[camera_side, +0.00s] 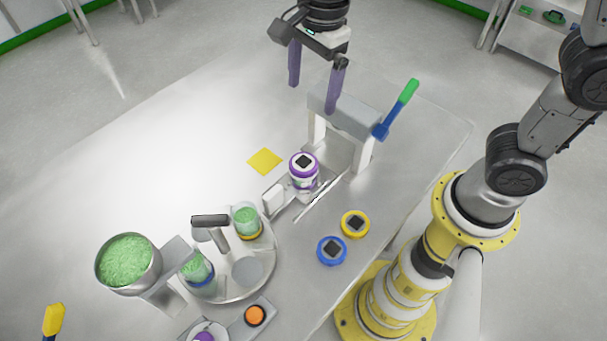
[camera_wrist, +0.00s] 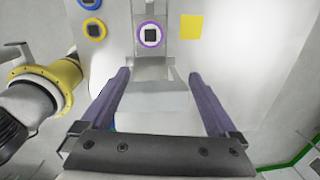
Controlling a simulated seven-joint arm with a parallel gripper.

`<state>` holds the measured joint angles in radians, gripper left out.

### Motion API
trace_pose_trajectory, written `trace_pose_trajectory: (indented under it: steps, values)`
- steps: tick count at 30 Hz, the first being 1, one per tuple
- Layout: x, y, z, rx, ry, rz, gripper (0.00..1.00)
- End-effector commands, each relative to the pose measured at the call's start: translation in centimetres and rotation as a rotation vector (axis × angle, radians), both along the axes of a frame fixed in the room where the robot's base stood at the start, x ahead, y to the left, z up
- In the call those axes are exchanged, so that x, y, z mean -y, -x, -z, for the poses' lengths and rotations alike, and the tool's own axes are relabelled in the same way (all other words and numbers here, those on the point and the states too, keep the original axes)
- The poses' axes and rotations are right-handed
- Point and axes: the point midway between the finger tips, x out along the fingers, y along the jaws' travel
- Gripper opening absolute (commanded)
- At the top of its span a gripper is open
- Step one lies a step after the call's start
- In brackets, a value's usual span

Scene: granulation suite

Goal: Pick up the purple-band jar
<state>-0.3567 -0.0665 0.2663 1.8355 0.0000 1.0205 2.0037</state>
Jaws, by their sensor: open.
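The purple-band jar (camera_side: 304,172) stands upright, with a purple-rimmed lid bearing a dark square. It sits on a metal slide in front of a grey arch-shaped stand (camera_side: 345,115). In the wrist view the jar's lid (camera_wrist: 151,34) shows at the top centre, beyond the fingertips. My gripper (camera_side: 314,98) is open and empty, its two purple fingers pointing down. It is above and behind the jar, near the top of the stand, apart from the jar. In the wrist view the fingers (camera_wrist: 157,75) frame the top of the stand.
A blue and green tool (camera_side: 397,110) leans at the stand's right end. Blue (camera_side: 331,251) and yellow (camera_side: 355,224) lids lie at the front right. A round turntable (camera_side: 248,292) holds jars of green granules beside a granule bowl (camera_side: 128,263). A yellow square (camera_side: 265,161) lies left of the jar.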

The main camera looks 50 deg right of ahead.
Motion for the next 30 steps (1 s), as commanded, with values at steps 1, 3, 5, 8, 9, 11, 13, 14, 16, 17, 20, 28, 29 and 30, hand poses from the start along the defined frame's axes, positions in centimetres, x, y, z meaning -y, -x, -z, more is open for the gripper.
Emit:
trace_pose_trajectory:
  steps: [1, 3, 5, 8, 9, 11, 13, 14, 16, 17, 20, 28, 29, 30]
  values:
    - [-1.0, -0.2, 1.2, -0.03, 0.012, -0.028, 0.95]
    - [-1.8, -0.1, 2.4, -0.058, 0.024, -0.052, 0.95]
    - [-2.3, 0.2, 3.1, -0.077, 0.031, -0.067, 0.95]
    - [-2.7, 0.4, 3.9, -0.084, 0.035, -0.08, 0.95]
    - [-2.6, 0.4, 4.4, -0.084, 0.035, -0.08, 0.95]
    - [-2.6, 0.5, 5.4, -0.085, 0.036, -0.079, 0.95]
    - [-2.6, 0.5, 6.8, -0.086, 0.036, -0.079, 0.95]
    - [-2.6, 0.5, 7.4, -0.085, 0.036, -0.079, 0.95]
    - [-2.6, 0.5, 8.7, -0.086, 0.036, -0.079, 0.95]
    - [-2.5, 0.5, 9.2, -0.084, 0.036, -0.079, 0.95]
    - [-2.6, 0.5, 10.6, -0.083, 0.035, -0.079, 0.95]
    - [-2.6, 0.6, 12.5, -0.083, 0.035, -0.079, 0.95]
    - [-2.6, 0.6, 12.9, -0.083, 0.035, -0.079, 0.95]
    - [-2.6, 0.7, 13.5, -0.084, 0.035, -0.079, 0.95]
